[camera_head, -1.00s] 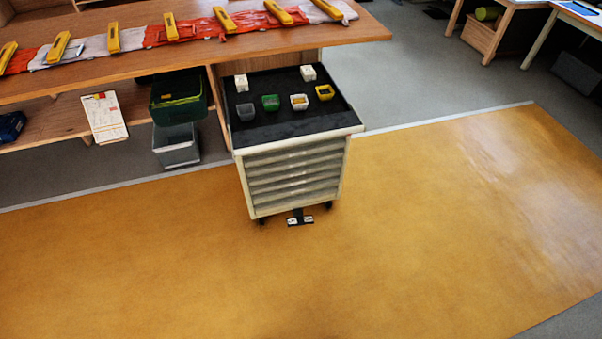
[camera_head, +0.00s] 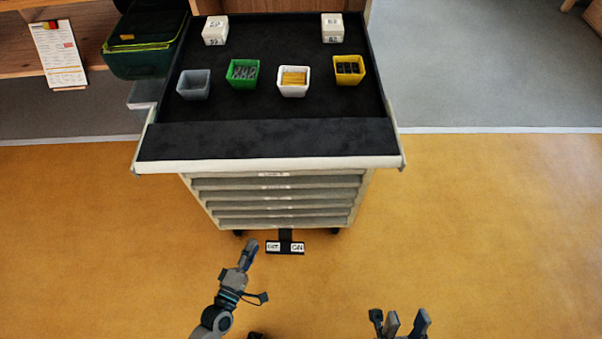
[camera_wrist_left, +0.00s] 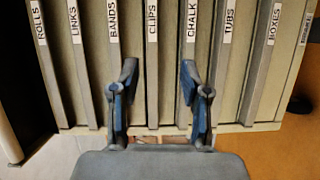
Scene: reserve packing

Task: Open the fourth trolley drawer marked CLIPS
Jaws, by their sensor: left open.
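The white drawer trolley (camera_head: 359,200) stands ahead of me, its stacked drawers looking shut. In the left wrist view the drawer fronts appear turned sideways, labelled ROLLS, LINKS, BANDS, CLIPS, CHALK, TUBS and BOXES. The CLIPS label (camera_wrist_left: 152,22) sits on the fourth front, in the upper middle. My left gripper (camera_head: 254,271) is open and empty, low in front of the trolley. In the left wrist view its two fingers (camera_wrist_left: 159,88) are spread either side of the CLIPS drawer's line, with no clear contact. My right gripper (camera_head: 400,322) looks open and empty at the bottom edge, right of the trolley.
On the trolley's black top (camera_head: 265,139) stand a grey cup (camera_head: 194,85), green cup (camera_head: 243,74), white cup (camera_head: 293,82), yellow cup (camera_head: 349,70) and two white blocks. A dark green bin (camera_head: 146,60) stands behind left. The yellow floor (camera_head: 490,240) is clear to the right.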

